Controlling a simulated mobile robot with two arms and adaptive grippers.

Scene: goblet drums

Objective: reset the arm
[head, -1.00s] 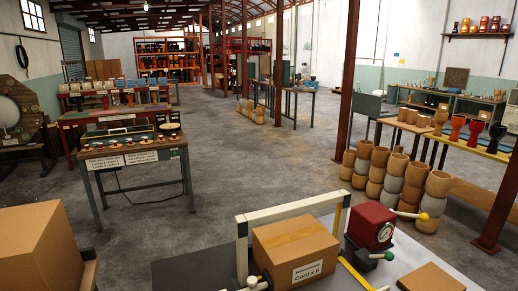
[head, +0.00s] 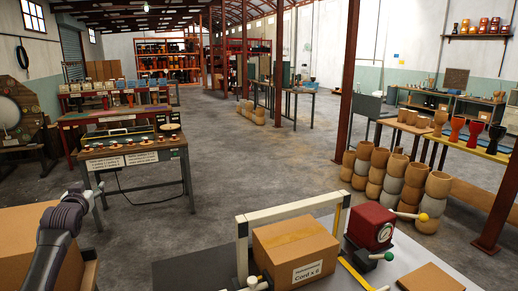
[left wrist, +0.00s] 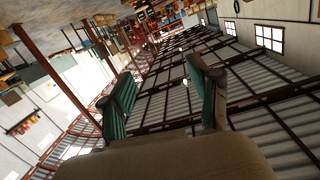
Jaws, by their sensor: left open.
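My left arm rises at the lower left of the head view, with the left gripper (head: 80,192) at its upper end, in front of a cardboard box. In the left wrist view the gripper (left wrist: 163,85) has its two green-padded fingers spread apart with nothing between them. That view is tilted and shows the roof beams and windows beyond the fingers. My right gripper is not in view.
A cardboard box (head: 20,232) stands at the lower left beside the arm. A labelled box (head: 295,250), a red device (head: 370,226) and a flat cardboard piece (head: 430,278) are on the grey table (head: 190,268) in front. A workbench (head: 130,160) stands behind; the concrete floor between is clear.

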